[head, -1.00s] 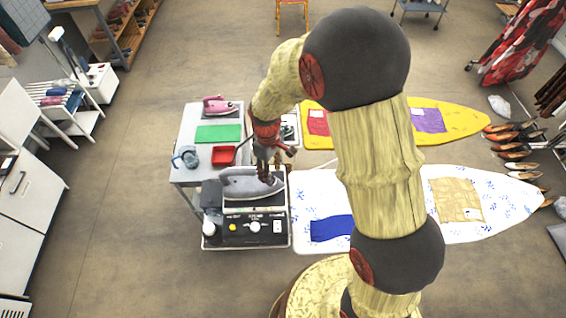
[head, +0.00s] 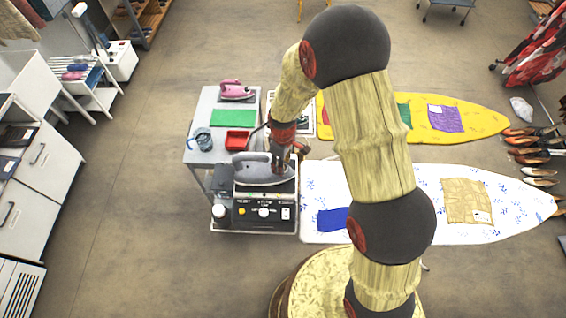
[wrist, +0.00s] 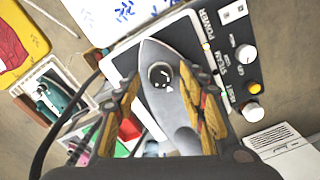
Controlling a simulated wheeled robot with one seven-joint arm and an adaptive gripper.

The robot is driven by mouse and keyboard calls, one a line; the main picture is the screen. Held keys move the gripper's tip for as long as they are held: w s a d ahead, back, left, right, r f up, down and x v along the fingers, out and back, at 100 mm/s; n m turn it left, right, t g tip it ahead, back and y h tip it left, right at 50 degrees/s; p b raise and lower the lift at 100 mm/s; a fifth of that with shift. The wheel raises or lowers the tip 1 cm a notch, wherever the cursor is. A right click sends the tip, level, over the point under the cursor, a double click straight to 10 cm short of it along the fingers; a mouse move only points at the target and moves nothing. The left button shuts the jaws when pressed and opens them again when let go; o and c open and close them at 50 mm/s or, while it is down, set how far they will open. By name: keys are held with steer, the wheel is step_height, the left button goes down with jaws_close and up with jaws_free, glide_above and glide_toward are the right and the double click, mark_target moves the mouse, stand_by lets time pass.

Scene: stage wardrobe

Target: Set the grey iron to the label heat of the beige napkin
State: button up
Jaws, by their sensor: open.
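The grey iron (head: 252,171) rests on a black station with a control panel (head: 264,216) in the head view. In the wrist view the grey iron (wrist: 179,112) lies below my gripper, with a round dark dial (wrist: 160,76) with a light mark on its top. My gripper (wrist: 161,83) is open, its fingers on either side of the dial in that view; I cannot tell whether they touch it. In the head view my gripper (head: 280,166) is over the iron's right part. The beige napkin (head: 467,198) lies on the white patterned board, with a small pale label (head: 482,217) too small to read.
A grey table behind the station holds a pink iron (head: 237,90), green cloth (head: 233,118), red tray (head: 240,142) and blue-grey jug (head: 203,138). A blue cloth (head: 332,219) lies on the white board (head: 400,219). A yellow board (head: 475,116) stands behind.

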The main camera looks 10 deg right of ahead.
steer(key=shift+c, duration=1.2)
steer(key=c, duration=0.7)
jaws_close()
